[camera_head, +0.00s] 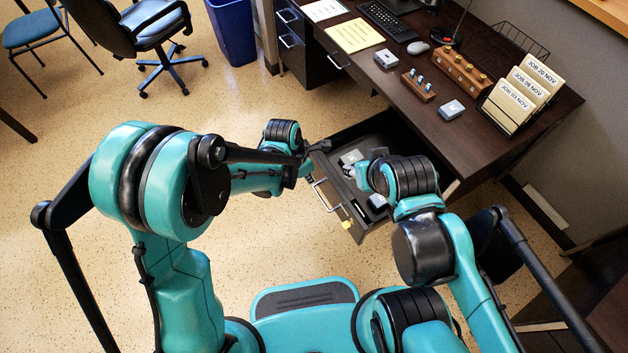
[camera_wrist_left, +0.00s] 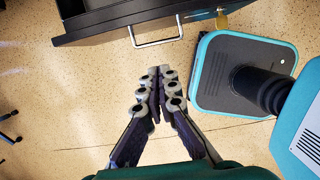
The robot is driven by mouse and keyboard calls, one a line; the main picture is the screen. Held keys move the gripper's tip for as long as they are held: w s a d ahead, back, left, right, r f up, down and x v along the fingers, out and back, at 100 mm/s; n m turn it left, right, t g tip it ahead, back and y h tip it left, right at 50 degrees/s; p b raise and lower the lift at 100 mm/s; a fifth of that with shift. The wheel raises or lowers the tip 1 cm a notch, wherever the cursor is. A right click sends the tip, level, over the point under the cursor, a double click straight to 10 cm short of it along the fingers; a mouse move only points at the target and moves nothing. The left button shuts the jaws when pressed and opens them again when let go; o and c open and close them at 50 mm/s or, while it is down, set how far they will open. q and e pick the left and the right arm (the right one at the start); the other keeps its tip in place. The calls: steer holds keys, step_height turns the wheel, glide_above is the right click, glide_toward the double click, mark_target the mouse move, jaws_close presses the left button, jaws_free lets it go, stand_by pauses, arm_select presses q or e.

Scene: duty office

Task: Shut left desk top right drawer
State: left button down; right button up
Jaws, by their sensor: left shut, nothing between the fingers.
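The left desk's top right drawer (camera_head: 322,203) is pulled out, with its front, silver handle and yellow key facing me. In the left wrist view the drawer front (camera_wrist_left: 105,22) crosses the top, with its handle (camera_wrist_left: 156,32) and a brass key tag (camera_wrist_left: 222,20). My left gripper (camera_head: 318,147) is by the drawer front's left end in the head view. It shows shut and empty in the left wrist view (camera_wrist_left: 164,74), its tips apart from the handle. My right arm reaches over the drawer; its gripper (camera_head: 352,169) is small and partly hidden, its opening unclear.
Small grey boxes lie in the drawer, one of them (camera_head: 378,203) near its right side. The desk top (camera_head: 440,75) holds a keyboard (camera_head: 388,20), a yellow sheet (camera_head: 355,35) and a file rack (camera_head: 522,95). A blue bin (camera_head: 233,30) and an office chair (camera_head: 150,25) stand at the back left.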

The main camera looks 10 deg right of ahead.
arm_select(q)
steer(key=b, duration=0.4)
glide_toward(326, 183)
steer(key=s+a+f, duration=0.2)
steer(key=s+f, duration=0.1)
steer(key=s, duration=0.1)
steer(key=d, duration=0.1)
steer(key=w+d+b, duration=0.1)
steer(key=d, duration=0.1)
steer(key=shift+w+d+r, duration=0.15)
